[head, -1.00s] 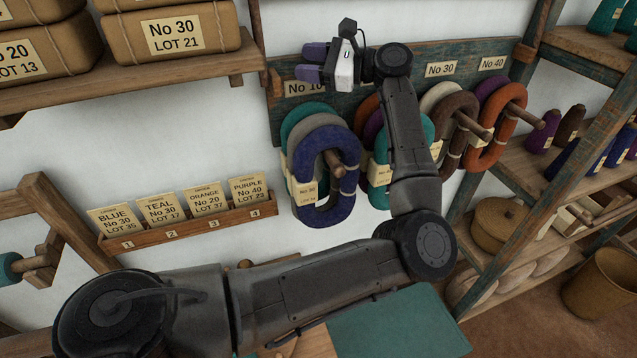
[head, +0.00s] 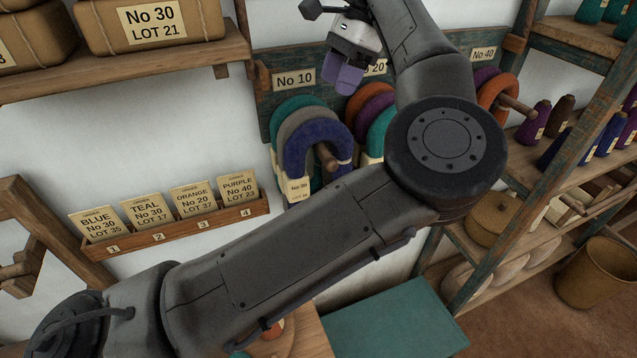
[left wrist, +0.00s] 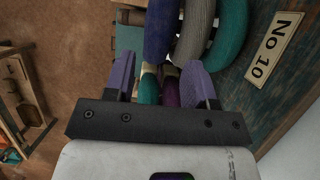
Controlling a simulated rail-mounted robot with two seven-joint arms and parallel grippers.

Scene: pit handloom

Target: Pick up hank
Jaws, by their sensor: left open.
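On the No 10 peg in the head view hang a blue hank (head: 308,140), a grey hank (head: 289,124) and a teal hank (head: 285,107), the blue one in front. In the left wrist view the blue hank (left wrist: 159,30), grey hank (left wrist: 195,30) and teal hank (left wrist: 232,35) show beyond my fingers. My left gripper (head: 346,84) is open with purple fingers, up and right of these hanks. The left wrist view shows its fingers (left wrist: 159,72) apart, with no hank clearly held. My left arm hides the lower right of the hanks. My right gripper is not in view.
The pegboard carries signs such as No 10 (head: 294,79). Beside these hang a purple hank (head: 373,104) and an orange hank (head: 497,91), partly behind my arm. A card rack (head: 180,232) is at left. A shelf (head: 130,67) with boxes is above; shelves with cones stand right.

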